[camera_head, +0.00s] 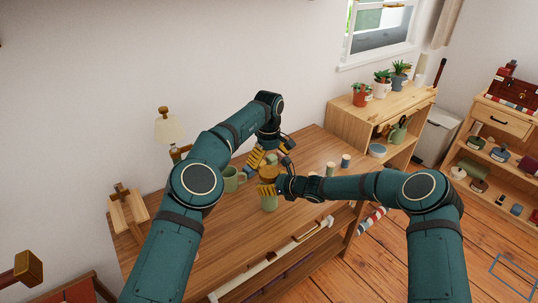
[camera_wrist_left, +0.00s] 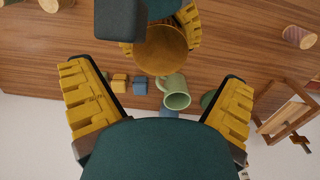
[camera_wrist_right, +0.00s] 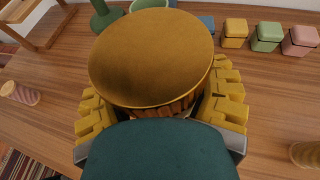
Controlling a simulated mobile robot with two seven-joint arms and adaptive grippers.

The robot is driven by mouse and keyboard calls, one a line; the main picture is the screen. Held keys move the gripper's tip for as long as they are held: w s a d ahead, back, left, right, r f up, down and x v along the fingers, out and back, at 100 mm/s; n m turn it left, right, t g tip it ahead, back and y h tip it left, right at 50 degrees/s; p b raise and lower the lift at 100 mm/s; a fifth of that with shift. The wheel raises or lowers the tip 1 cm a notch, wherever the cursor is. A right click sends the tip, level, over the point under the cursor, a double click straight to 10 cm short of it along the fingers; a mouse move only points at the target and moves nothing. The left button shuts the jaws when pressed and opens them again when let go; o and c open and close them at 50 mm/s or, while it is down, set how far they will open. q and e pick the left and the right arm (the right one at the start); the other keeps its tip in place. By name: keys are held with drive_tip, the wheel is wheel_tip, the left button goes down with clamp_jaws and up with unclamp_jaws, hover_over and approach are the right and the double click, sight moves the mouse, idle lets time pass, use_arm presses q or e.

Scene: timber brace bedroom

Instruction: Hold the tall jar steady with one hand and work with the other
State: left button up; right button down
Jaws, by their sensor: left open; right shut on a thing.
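The tall jar (camera_head: 269,204) stands upright on the wooden table, green below with a round brown lid (camera_head: 268,171) on top. My right gripper (camera_head: 267,189) is shut on the jar just under the lid; in the right wrist view the lid (camera_wrist_right: 152,58) sits between its yellow fingers and hides the jar's body. My left gripper (camera_head: 271,156) is open and empty, just above and behind the jar. In the left wrist view the lid (camera_wrist_left: 160,50) lies beyond the open fingers, apart from them.
A green mug (camera_head: 233,179) stands left of the jar, with small coloured blocks (camera_wrist_right: 267,37) behind. A lamp (camera_head: 169,128) and wooden stand (camera_head: 125,207) are at the left. Small cylinders (camera_head: 330,168) stand right. A shelf with potted plants (camera_head: 382,84) adjoins the table.

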sight(269, 171)
use_arm(q)
drive_tip(key=shift+f, duration=2.9)
drive_tip(key=c, duration=1.3)
drive_tip(key=n, duration=0.9)
drive_tip(key=shift+r, duration=0.1)
drive_tip(key=o, duration=1.3)
